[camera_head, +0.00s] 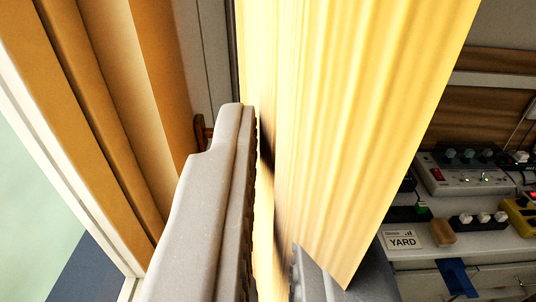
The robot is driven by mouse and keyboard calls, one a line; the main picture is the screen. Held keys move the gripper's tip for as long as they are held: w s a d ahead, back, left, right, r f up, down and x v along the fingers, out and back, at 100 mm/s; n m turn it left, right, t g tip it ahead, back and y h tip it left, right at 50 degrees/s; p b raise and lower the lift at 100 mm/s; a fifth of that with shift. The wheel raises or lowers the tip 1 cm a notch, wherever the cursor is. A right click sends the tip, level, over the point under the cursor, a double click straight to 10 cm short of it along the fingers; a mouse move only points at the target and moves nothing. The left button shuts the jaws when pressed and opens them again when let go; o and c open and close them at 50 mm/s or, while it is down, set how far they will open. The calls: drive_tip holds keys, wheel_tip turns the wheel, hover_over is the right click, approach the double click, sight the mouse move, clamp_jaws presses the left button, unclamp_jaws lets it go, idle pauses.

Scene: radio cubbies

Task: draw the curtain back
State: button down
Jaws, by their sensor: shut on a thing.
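A bright yellow pleated curtain (370,110) hangs down the middle of the head view, from the top edge to low in the picture. My gripper (268,180) is shut on the curtain, with one grey finger on its left side. The other finger shows only in part low down, mostly hidden behind the cloth. Dark folds of the curtain show between the fingers. More orange-yellow pleated cloth (110,100) hangs at the left; whether it belongs to the same curtain I cannot tell.
A shelf (430,252) at the right holds a grey power strip (465,178), several small devices and a "YARD" card (403,239). A pale frame edge (75,195) runs along the left. A small brown wooden piece (200,132) sits behind my finger.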

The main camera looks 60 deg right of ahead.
drive_tip(key=p+x, duration=0.4)
drive_tip(key=x, duration=0.5)
drive_tip(key=shift+p, duration=0.3)
drive_tip(key=shift+w+d, duration=0.15)
drive_tip(key=c, duration=1.6)
unclamp_jaws()
drive_tip(key=shift+o, duration=0.2)
drive_tip(key=b+v, duration=0.5)
drive_tip(key=v, duration=0.9)
